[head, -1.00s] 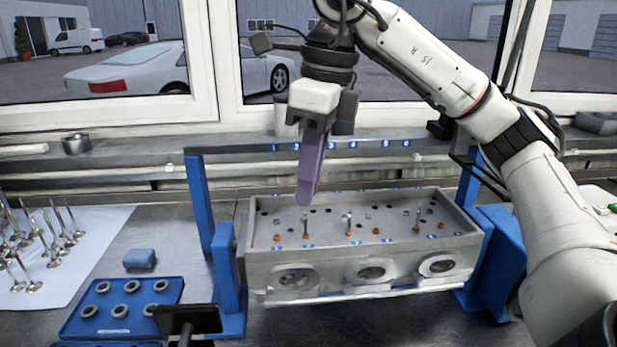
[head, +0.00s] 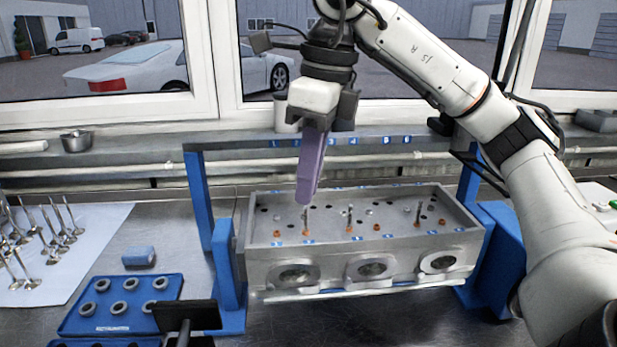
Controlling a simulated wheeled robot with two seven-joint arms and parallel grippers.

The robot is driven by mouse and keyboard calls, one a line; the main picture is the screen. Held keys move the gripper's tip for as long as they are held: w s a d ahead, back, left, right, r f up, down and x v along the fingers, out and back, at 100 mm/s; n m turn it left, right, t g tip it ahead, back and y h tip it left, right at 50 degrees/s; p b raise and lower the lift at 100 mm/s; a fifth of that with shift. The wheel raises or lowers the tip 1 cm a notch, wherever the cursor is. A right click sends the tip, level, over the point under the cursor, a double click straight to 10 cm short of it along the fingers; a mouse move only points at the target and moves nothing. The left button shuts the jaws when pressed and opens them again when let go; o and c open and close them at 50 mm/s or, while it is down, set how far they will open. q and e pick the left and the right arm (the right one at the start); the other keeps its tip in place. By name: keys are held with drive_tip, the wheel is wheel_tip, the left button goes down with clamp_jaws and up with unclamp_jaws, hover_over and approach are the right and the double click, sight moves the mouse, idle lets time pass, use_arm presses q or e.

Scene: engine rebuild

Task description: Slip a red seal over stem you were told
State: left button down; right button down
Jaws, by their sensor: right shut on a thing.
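The grey cylinder head (head: 365,250) sits between blue stand brackets. Upright metal stems show on its top deck, one at the left (head: 306,216), one in the middle (head: 350,214) and one at the right (head: 418,210). Several small orange-red rings (head: 277,234) sit on the deck, some at the stem bases. My right gripper (head: 322,112) is shut on a long purple tool (head: 311,165) that points down. The tool's lower tip appears just above or behind the left stem; I cannot tell whether they touch. No loose seal shows at the tip. My left gripper is not in view.
A blue tray (head: 90,328) with several grey rings lies at the lower left. A small blue block (head: 139,257) is behind it. Several valves (head: 62,225) stand on a white sheet (head: 110,222). A dark flat-topped object (head: 187,317) stands near the front. Numbered blue labels (head: 331,142) line the back ledge.

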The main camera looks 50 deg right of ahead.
drive_tip(key=shift+f+b, duration=0.75)
drive_tip(key=shift+f, duration=0.35)
drive_tip(key=c, duration=1.7)
unclamp_jaws()
drive_tip(key=shift+c, duration=0.2)
wheel_tip(320, 180, up, 10)
drive_tip(key=s+p, duration=0.1)
drive_tip(key=p, duration=0.4)
drive_tip(key=shift+s+d+r+p, duration=0.15)
drive_tip(key=shift+s+d+p, duration=0.05)
drive_tip(key=shift+d+p, duration=0.2)
